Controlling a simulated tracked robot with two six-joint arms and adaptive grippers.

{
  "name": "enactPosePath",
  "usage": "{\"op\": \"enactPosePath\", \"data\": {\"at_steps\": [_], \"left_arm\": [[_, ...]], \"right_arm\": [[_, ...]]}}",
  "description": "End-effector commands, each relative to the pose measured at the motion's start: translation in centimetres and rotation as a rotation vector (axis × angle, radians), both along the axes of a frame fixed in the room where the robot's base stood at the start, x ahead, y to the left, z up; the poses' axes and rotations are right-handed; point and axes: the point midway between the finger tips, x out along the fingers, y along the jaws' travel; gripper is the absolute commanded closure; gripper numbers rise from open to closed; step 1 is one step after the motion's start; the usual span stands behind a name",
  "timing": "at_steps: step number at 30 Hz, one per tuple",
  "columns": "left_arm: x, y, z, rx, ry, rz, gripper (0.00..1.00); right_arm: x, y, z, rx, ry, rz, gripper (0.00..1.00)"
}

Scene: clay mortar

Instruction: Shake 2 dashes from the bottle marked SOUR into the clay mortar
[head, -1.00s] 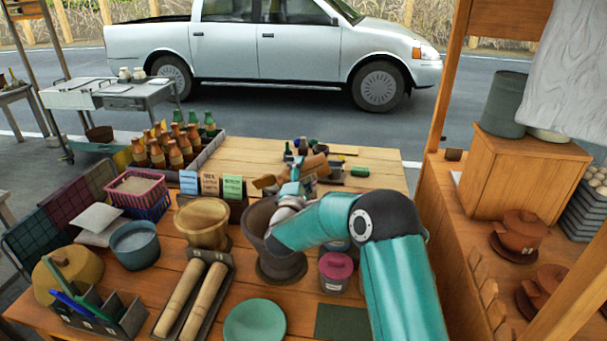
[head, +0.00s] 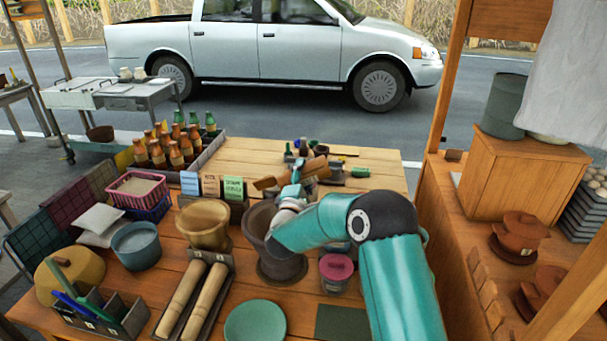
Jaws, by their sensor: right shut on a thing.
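The dark brown clay mortar (head: 256,222) stands on the wooden table, left of my right forearm, which hides part of its right side. My right gripper (head: 294,182) is above the mortar's far right rim. It is shut on a brown bottle (head: 316,168), which lies nearly sideways with its narrower end to the left, above the back of the mortar. No SOUR marking can be read on it, and the gripper hides its middle. My left gripper is out of view.
A wooden mortar (head: 203,225) stands left of the clay one. Behind are label cards (head: 210,186) and a crate of several bottles (head: 205,155). A pink-lidded jar (head: 336,270) is beside my right arm. A green plate (head: 254,321) lies in front. The table's back right is mostly clear.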

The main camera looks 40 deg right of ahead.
Motion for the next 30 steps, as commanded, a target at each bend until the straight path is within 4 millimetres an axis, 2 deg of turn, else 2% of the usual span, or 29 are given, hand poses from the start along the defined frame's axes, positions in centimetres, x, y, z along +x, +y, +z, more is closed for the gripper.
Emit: {"op": "enactPosePath", "data": {"at_steps": [14, 15, 16, 21, 30], "left_arm": [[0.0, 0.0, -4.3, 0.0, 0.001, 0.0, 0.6], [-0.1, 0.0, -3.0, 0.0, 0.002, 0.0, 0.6], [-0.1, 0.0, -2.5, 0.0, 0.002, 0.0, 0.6], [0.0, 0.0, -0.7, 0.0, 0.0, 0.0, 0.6], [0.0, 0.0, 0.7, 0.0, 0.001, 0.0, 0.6]], "right_arm": [[-0.3, -0.4, -3.5, 0.373, -0.231, 0.001, 0.8], [-0.1, -0.2, -2.4, 0.409, -0.253, 0.002, 0.8], [0.0, 0.0, -2.1, 0.437, -0.268, 0.003, 0.8], [0.5, 0.8, -1.6, 0.594, -0.36, 0.002, 0.8], [1.1, 1.7, -1.5, 0.789, -0.474, 0.001, 0.8]]}}
